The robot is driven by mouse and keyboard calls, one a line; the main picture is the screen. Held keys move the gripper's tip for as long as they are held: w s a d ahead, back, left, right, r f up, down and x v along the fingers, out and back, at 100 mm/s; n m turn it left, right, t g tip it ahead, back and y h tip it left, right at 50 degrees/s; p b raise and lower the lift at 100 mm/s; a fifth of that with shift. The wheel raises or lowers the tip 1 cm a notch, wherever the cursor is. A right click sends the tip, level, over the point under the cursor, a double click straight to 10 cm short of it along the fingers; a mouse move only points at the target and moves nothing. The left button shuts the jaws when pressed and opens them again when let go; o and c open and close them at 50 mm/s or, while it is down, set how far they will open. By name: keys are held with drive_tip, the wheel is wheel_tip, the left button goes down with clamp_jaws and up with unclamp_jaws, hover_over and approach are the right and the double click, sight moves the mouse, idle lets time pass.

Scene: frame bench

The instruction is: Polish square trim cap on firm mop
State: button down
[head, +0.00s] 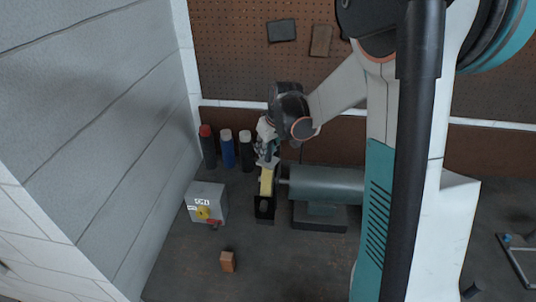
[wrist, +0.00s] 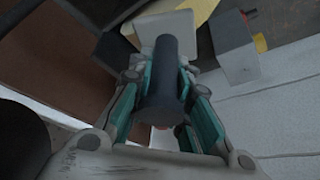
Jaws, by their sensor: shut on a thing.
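My gripper (wrist: 165,108) is shut on a dark round stem in the wrist view. A pale square plate, which looks like the square trim cap (wrist: 168,24), sits at the stem's far end. The yellow mop (wrist: 201,12) shows just beyond the cap's right edge; I cannot tell whether they touch. In the head view my gripper (head: 267,150) points down, right above the yellow mop (head: 266,181), seen nearly edge-on at the left end of the motor.
The green-grey motor (head: 325,186) stands right of the mop. A grey switch box (head: 206,203) with a yellow and red control is to the left. Several cans (head: 228,148) stand behind by the wall. An orange-brown block (head: 228,261) lies in front; bench around it is clear.

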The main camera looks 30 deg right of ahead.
drive_tip(key=shift+f+b, duration=0.45)
drive_tip(key=shift+f, duration=0.1)
drive_tip(key=shift+r, duration=0.15)
idle(1.1)
drive_tip(key=shift+r+p, duration=0.65)
drive_tip(key=shift+r, duration=0.3)
drive_tip(key=shift+f+b, duration=0.9)
drive_tip(key=shift+f, duration=0.05)
idle(1.6)
drive_tip(key=shift+r+p, duration=0.55)
drive_tip(key=shift+r, duration=0.35)
drive_tip(key=shift+f+b, duration=0.9)
drive_tip(key=shift+f, duration=0.1)
idle(0.8)
